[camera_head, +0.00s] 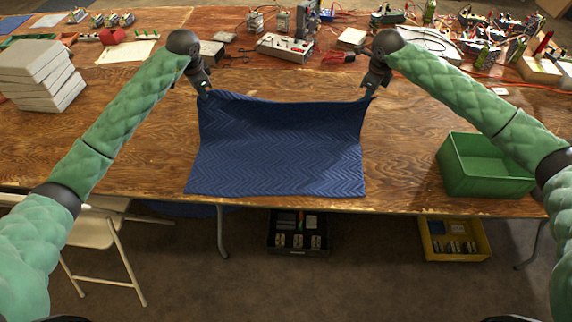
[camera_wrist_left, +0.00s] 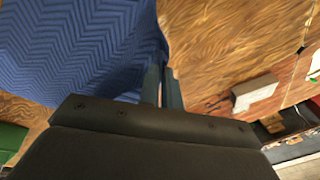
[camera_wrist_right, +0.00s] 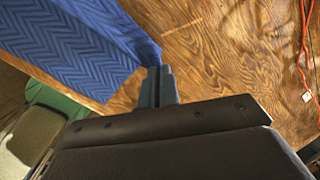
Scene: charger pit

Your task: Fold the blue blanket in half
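The blue blanket (camera_head: 280,150) with a zigzag weave hangs and lies over the wooden table, its near edge close to the table's front edge. Its far edge is lifted at both corners and sags between them. My left gripper (camera_head: 204,92) is shut on the far left corner, and the blanket also shows in the left wrist view (camera_wrist_left: 80,45). My right gripper (camera_head: 370,92) is shut on the far right corner, and the blanket also shows in the right wrist view (camera_wrist_right: 70,40). The fingers (camera_wrist_right: 158,85) look closed together at the cloth there.
A green bin (camera_head: 485,165) stands at the table's right front. Stacked grey boxes (camera_head: 40,75) stand at the left. Electronics, including a power supply (camera_head: 284,46), and wires crowd the back. Bare wood (camera_head: 410,150) lies right of the blanket. A folding chair (camera_head: 95,230) stands at the front left.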

